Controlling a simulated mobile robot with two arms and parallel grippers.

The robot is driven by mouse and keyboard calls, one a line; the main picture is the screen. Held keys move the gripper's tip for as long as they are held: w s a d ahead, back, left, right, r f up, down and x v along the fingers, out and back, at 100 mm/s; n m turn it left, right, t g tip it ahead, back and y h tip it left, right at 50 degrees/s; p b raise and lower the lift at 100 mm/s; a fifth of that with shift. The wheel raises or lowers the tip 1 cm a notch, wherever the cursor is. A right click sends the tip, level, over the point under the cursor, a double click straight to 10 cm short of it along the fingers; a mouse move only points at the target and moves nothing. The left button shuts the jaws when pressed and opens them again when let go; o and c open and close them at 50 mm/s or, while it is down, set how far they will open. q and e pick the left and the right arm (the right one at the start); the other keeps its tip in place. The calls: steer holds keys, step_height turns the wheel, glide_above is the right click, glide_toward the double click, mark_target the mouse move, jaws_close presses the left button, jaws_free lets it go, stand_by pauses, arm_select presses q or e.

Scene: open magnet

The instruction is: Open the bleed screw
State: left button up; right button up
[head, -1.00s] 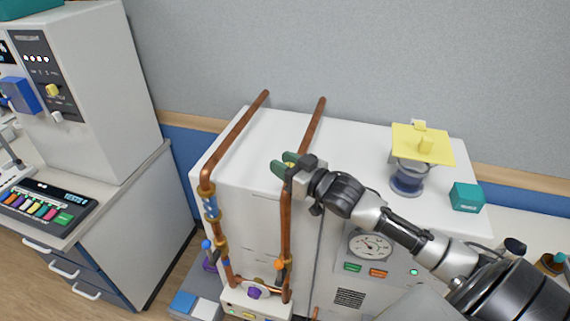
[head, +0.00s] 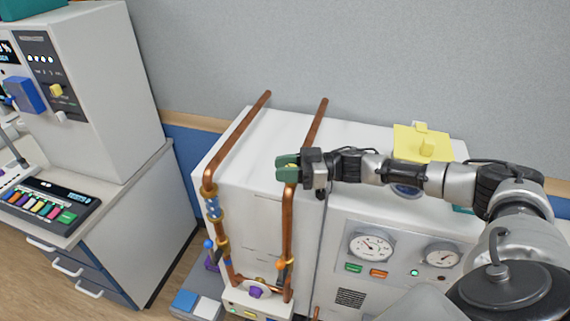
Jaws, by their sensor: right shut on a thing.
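My right gripper (head: 287,168) reaches in from the right with its green fingers at the upper bend of the right copper pipe (head: 288,222). It is shut on a small part at that bend, which I take to be the bleed screw. The fingers hide this part now; a bit of brassy yellow showed between them a second ago. The right pipe runs up the front of the white cabinet (head: 250,210) and back over its top. My left gripper is not in view.
A second copper pipe (head: 235,140) with a blue-banded sight glass (head: 213,208) stands to the left. Orange (head: 281,265) and blue (head: 208,245) valve handles sit lower down. Gauges (head: 371,246) are on the front panel at right.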

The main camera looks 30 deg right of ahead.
steer(key=n+g+y+b, duration=0.1)
steer(key=n+g, duration=0.1)
steer(key=g, duration=0.2)
steer(key=shift+n+y, duration=0.4)
steer(key=shift+s+a+n+g+y+b, duration=0.1)
steer(key=shift+s+n+g+y+b, duration=0.1)
steer(key=shift+n+g+b, duration=0.8)
steer(key=shift+s+n+g+y+b, duration=0.15)
steer(key=shift+n+g, duration=0.35)
steer(key=shift+g, duration=1)
steer(key=shift+r, duration=0.1)
steer(key=o, duration=0.9)
steer(key=shift+a, duration=0.1)
